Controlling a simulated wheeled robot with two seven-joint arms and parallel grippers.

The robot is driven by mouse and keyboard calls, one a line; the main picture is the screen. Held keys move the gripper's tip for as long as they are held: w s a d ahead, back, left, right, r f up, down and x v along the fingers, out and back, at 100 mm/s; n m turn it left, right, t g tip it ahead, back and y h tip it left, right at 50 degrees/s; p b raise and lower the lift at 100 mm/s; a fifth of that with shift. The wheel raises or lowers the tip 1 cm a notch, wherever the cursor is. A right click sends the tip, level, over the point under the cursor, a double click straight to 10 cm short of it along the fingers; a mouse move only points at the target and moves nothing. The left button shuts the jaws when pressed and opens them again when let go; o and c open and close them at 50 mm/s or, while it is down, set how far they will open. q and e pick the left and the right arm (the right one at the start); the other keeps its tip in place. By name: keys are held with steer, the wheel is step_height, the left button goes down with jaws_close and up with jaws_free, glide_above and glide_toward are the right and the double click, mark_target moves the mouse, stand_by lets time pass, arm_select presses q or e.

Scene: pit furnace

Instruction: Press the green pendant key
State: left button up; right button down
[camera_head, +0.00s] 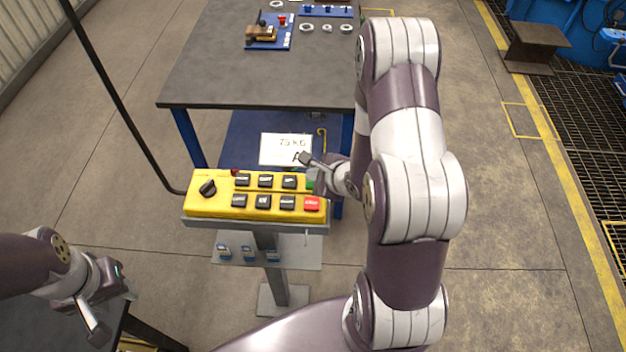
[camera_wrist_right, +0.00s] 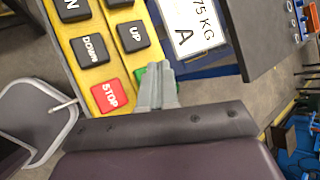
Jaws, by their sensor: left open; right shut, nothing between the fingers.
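The yellow pendant box (camera_head: 222,204) sits level on a stand, with several black keys, a red stop key (camera_head: 311,204) and a black knob (camera_head: 208,188). In the right wrist view a sliver of the green key (camera_wrist_right: 139,74) shows beside the shut fingertips (camera_wrist_right: 154,70), past the UP key (camera_wrist_right: 132,37). The fingertips are at or just above the green key; contact cannot be told. My left gripper (camera_head: 112,307) is open and empty at the lower left, away from the box.
A dark-topped table (camera_head: 215,75) with a blue frame stands behind the box, bearing a blue tray and rings. A white "75 KG A" sign (camera_head: 285,149) lies behind the box. A black cable (camera_head: 115,100) runs down to the box's left. A shelf (camera_head: 300,252) is below.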

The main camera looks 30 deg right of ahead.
steer(key=shift+f, duration=0.45)
stand_by(0.6)
steer(key=shift+r, duration=0.15)
steer(key=shift+r+p, duration=0.75)
steer(key=shift+p, duration=0.2)
step_height(320, 180, up, 5)
steer(key=p, duration=0.5)
steer(key=shift+r+p, duration=0.1)
steer(key=shift+p, duration=0.3)
